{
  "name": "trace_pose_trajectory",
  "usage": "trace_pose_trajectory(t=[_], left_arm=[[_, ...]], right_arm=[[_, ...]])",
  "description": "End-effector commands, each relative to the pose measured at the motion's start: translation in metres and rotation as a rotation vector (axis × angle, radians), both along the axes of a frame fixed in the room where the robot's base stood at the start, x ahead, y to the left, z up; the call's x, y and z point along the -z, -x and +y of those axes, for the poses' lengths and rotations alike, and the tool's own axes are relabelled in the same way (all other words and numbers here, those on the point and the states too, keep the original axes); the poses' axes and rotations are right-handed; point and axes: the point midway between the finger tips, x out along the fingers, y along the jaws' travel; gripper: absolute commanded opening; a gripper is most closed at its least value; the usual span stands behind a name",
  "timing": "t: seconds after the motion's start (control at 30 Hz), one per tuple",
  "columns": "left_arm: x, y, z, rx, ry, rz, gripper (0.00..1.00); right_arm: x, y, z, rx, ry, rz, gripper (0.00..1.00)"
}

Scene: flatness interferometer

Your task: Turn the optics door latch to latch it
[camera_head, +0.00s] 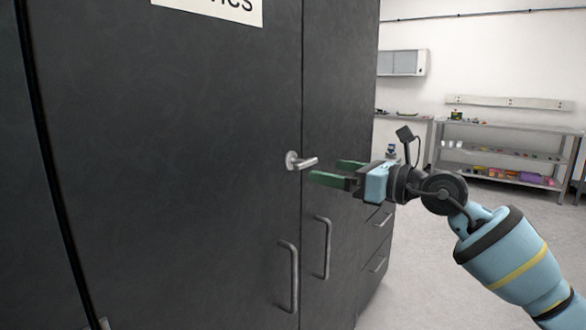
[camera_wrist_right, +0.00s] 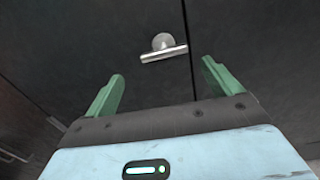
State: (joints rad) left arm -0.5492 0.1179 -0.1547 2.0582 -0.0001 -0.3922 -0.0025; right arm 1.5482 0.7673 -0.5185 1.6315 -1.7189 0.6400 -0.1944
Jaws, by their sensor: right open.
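The optics door (camera_head: 170,150) is a dark grey cabinet door with a white sign at its top, and it looks closed. Its latch (camera_head: 303,162) is a silver lever on a round base near the door's right edge. The lever points right, close to level, with its end over the door seam. My right gripper (camera_head: 325,172) is open and empty, just right of the lever and apart from it. In the right wrist view the latch (camera_wrist_right: 164,50) lies ahead of and between the two green fingers (camera_wrist_right: 160,85). My left gripper is not in view.
Two vertical bar handles (camera_head: 288,275) sit below the latch on either side of the seam. Drawers (camera_head: 376,240) are at the cabinet's right side. Shelving with small items (camera_head: 500,155) stands far back right, with clear floor before it.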

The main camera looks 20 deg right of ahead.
Motion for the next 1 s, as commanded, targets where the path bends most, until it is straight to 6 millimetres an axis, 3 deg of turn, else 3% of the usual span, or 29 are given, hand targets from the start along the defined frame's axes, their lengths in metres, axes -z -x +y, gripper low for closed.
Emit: trace_pose_trajectory(t=[0.37, 0.8, 1.0], left_arm=[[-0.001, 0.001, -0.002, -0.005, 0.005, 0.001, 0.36], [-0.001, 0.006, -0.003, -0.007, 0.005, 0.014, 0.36], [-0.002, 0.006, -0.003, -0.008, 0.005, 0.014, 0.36]], right_arm=[[-0.009, -0.006, -0.002, 0.019, 0.030, -0.021, 0.90], [-0.010, -0.052, 0.034, 0.018, 0.027, -0.021, 0.90], [-0.008, -0.062, 0.042, 0.018, 0.029, -0.020, 0.90]])
